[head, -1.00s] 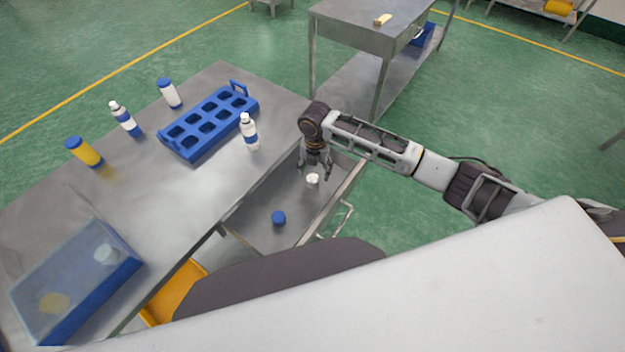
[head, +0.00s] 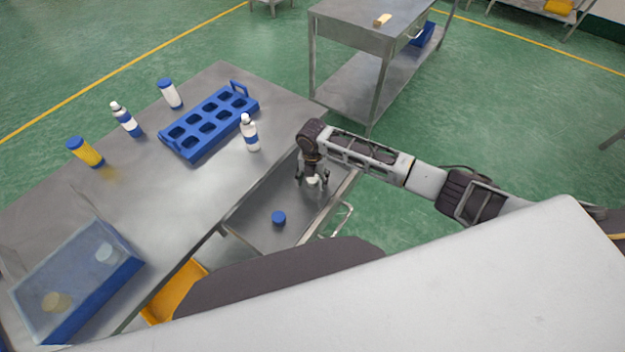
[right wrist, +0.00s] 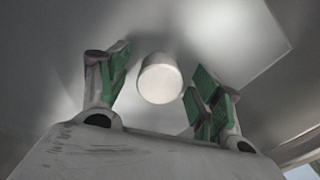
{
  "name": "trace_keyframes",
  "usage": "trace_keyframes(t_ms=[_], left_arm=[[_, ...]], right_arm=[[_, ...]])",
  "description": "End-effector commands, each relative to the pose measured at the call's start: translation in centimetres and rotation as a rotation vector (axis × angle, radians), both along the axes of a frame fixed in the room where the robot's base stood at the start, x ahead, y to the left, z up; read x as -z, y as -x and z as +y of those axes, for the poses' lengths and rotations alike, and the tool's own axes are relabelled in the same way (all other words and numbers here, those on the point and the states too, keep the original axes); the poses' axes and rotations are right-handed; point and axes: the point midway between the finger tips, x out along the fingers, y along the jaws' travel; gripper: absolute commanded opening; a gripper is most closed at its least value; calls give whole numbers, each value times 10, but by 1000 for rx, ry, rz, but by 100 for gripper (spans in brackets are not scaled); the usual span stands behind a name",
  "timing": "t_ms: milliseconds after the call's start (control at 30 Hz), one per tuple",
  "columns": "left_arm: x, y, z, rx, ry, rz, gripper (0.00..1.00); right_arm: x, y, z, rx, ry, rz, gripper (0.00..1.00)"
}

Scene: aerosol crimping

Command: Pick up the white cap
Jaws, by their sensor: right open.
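The white cap (head: 312,181) lies in the open drawer (head: 262,232) of the metal table. My right gripper (head: 312,184) is open and points down into the drawer, right over the cap, and partly hides it in the head view. In the right wrist view, the white cap (right wrist: 160,78) shows between the two green-padded fingers (right wrist: 158,92), with a gap on either side. No finger visibly touches it. My left gripper is not in view.
A blue cap (head: 278,218) lies in the drawer nearer to me. On the table (head: 165,225) stand a blue rack (head: 208,125), several bottles, one of them (head: 249,134) close to the drawer, and a clear-lidded blue box (head: 95,300). The drawer walls border my right gripper.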

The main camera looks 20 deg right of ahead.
Motion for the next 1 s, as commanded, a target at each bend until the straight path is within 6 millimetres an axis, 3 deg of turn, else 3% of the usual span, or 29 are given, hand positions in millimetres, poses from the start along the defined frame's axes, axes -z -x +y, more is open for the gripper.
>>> trace_keyframes(t_ms=[233,500,1000], left_arm=[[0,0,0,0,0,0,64],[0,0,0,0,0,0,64],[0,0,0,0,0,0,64]], right_arm=[[0,0,0,0,0,0,65],[0,0,0,0,1,0,30],[-5,0,0,0,0,0,30]])
